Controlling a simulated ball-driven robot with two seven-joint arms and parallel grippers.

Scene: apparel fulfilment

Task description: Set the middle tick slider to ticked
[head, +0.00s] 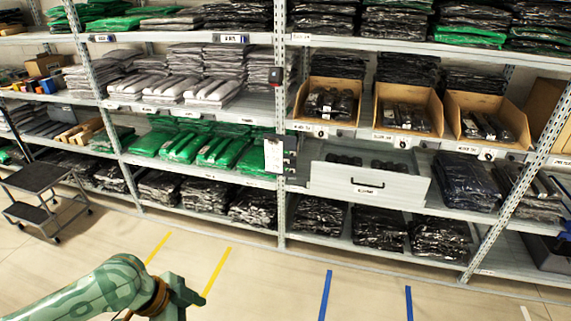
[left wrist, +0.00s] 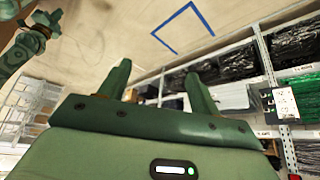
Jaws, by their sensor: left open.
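A white card (head: 273,155) hangs on the rack upright at the middle shelf level, with a dark strip of small parts (head: 290,157) on its right. A panel with a white sheet and dark parts shows at the right of the left wrist view (left wrist: 281,103). The tick sliders are too small to tell apart or read. My left gripper (head: 190,298) is low at the front left, well away from the card. In the left wrist view its fingers (left wrist: 160,82) are apart and empty. Part of my other arm, with what seems the right gripper (left wrist: 47,22), shows at upper left, unclear.
Steel racks (head: 280,118) hold folded garments, cardboard bins (head: 410,105) and a grey drawer (head: 368,185). A black step stool (head: 45,190) stands at the left. The floor before the racks is clear, with yellow and blue tape (head: 325,295).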

